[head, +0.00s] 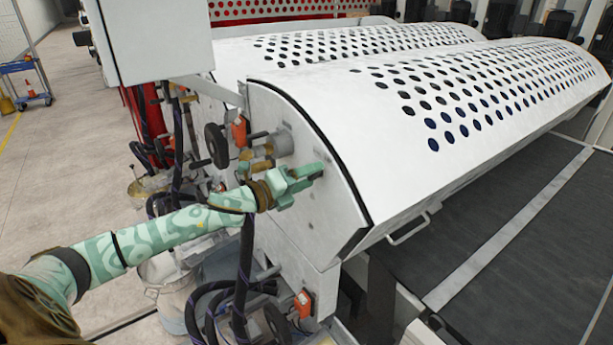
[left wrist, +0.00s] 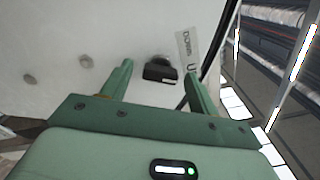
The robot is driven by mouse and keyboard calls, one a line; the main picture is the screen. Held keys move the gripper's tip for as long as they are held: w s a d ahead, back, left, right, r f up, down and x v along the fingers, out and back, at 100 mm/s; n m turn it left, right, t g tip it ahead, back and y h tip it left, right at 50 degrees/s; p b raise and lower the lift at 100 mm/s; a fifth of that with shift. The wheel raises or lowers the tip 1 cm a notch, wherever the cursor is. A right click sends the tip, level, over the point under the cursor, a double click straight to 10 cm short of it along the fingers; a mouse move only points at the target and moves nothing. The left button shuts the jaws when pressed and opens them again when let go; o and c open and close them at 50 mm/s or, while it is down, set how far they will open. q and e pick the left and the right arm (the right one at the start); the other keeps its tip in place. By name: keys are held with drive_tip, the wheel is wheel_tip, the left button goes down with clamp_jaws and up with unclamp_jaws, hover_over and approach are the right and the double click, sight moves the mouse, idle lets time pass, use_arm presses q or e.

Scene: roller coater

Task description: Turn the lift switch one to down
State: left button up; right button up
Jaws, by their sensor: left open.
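The lift switch (left wrist: 160,71) is a small black knob on the machine's white side panel in the left wrist view. My left gripper (head: 312,175) is open in front of the side panel in the head view. In the left wrist view its two green fingers stand on either side of the knob, with a gap to each side; I cannot tell whether the tips reach past it. In the head view the knob is mostly hidden by the fingers. My right gripper is not in view.
The white perforated cover (head: 400,110) curves away to the right. A handwheel (head: 216,146), pipes and hoses crowd the area left of the panel. A grey box (head: 155,40) hangs above. A bucket (head: 168,272) stands below my arm. Floor is free at far left.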

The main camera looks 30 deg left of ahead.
use_arm(q)
drive_tip(key=c, duration=1)
